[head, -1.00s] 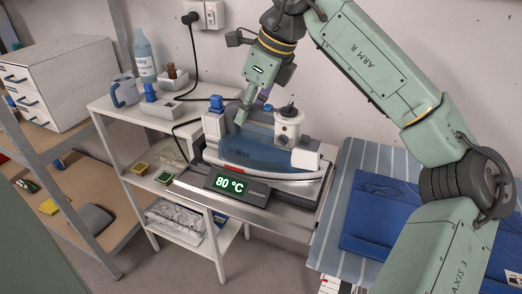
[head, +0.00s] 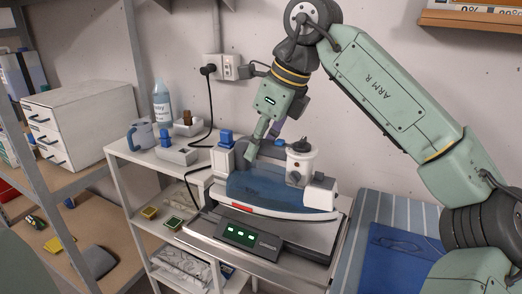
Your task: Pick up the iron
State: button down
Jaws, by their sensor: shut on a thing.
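The iron (head: 270,189) has a blue translucent body, white ends and a pale soleplate with a red mark. It sits level directly over its dark base (head: 277,252). The base's display (head: 240,234) shows green dashes. My gripper (head: 264,144) reaches down from above and is shut on the iron at its top. The exact contact at the handle is partly hidden. Whether the soleplate is just clear of the base is hard to tell.
A dark cord hangs from the wall socket (head: 230,68). The striped ironing board (head: 408,212) with blue cloth (head: 400,262) lies at right.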

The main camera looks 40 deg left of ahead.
jog(key=s+r+b, duration=0.1)
jog(key=s+b, duration=0.2)
jog(key=s, duration=1.2)
jog(key=shift+d+r+b, duration=0.3)
jog(key=shift+d+b, duration=0.05)
jog(key=shift+s, duration=0.1)
